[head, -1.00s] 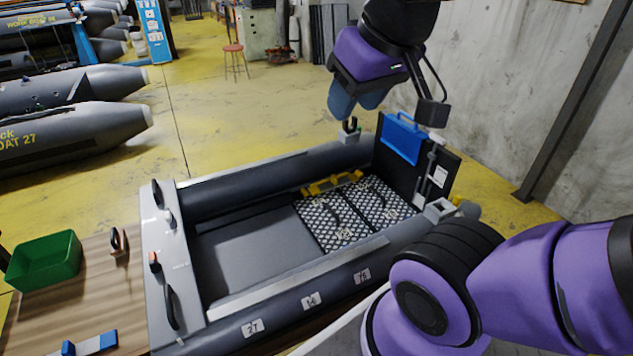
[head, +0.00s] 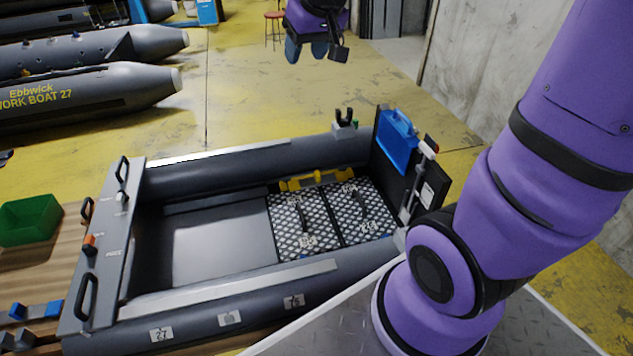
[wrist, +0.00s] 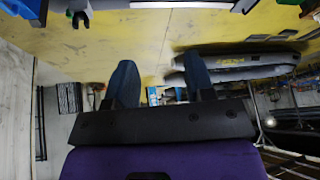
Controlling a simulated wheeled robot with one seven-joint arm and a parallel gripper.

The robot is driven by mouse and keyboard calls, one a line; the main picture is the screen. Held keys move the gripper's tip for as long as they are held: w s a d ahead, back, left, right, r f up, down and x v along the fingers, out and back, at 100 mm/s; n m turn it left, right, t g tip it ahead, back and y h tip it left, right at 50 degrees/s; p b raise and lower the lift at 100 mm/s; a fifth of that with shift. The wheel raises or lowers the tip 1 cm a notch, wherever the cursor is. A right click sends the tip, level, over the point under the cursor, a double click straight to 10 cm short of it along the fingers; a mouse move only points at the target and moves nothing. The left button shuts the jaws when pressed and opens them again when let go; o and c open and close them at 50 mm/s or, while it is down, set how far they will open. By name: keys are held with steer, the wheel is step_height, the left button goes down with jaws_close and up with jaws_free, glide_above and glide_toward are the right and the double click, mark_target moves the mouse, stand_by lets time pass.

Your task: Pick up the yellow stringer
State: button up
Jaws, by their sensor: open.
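The yellow stringer (head: 312,181) lies inside the grey inflatable boat (head: 225,320), along the inner side of the far tube. It runs beside the far edge of the patterned floor panels (head: 303,223). My gripper (head: 306,50) is high at the top of the head view, beyond the boat and well apart from the stringer. Its two blue fingers are spread and empty. They also show in the wrist view (wrist: 158,88), with nothing between them but distant background. The stringer cannot be made out in the wrist view.
A blue container (head: 397,140) hangs at the boat's dark transom. A grey bracket (head: 345,120) stands on the far tube. A green bin (head: 30,220) sits on the wooden bench at left. More boats (head: 90,100) lie behind.

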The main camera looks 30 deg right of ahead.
steer(key=w+d+f, duration=0.4)
steer(key=w+f, duration=0.6)
steer(key=w, duration=0.1)
steer(key=m+g+h, duration=0.1)
steer(key=m+h, duration=0.1)
steer(key=m, duration=0.1)
glide_above(318, 173)
steer(key=s+a, duration=0.1)
steer(key=s, duration=0.3)
step_height(318, 173, down, 38)
steer(key=shift+x, duration=5.55)
jaws_close()
